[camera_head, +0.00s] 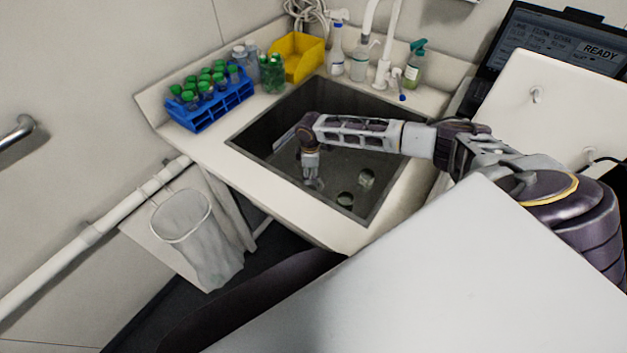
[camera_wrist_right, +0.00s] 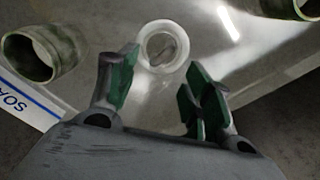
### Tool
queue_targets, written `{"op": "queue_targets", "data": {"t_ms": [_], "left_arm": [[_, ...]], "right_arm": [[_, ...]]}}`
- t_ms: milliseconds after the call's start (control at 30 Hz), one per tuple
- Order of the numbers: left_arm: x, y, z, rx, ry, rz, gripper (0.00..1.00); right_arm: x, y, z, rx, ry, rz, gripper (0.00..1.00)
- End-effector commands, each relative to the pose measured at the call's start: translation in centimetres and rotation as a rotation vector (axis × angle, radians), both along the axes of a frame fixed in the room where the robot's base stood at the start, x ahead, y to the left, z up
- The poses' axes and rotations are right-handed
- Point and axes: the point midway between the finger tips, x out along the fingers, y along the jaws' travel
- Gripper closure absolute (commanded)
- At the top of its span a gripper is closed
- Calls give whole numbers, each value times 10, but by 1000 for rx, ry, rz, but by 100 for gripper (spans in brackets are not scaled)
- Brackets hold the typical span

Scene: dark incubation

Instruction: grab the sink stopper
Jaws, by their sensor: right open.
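There the gripper partly hides the stopper area. My left gripper is not in view.
Two glass containers (camera_head: 366,178) (camera_head: 345,199) stand in the sink to the gripper's right. A blue rack (camera_head: 210,113) of green-capped tubes, a yellow bin (camera_head: 297,58) and bottles (camera_head: 413,65) line the counter. A white label strip (camera_wrist_right: 28,98) shows in the wrist view.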

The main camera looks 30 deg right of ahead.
Motion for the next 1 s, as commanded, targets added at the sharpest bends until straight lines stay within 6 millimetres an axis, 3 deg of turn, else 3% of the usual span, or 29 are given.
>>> {"op": "queue_targets", "data": {"t_ms": [500,1000], "left_arm": [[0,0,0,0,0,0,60],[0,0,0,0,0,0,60]], "right_arm": [[1,0,-46,-1,1,0,50],[1,0,-48,0,0,0,50]]}}
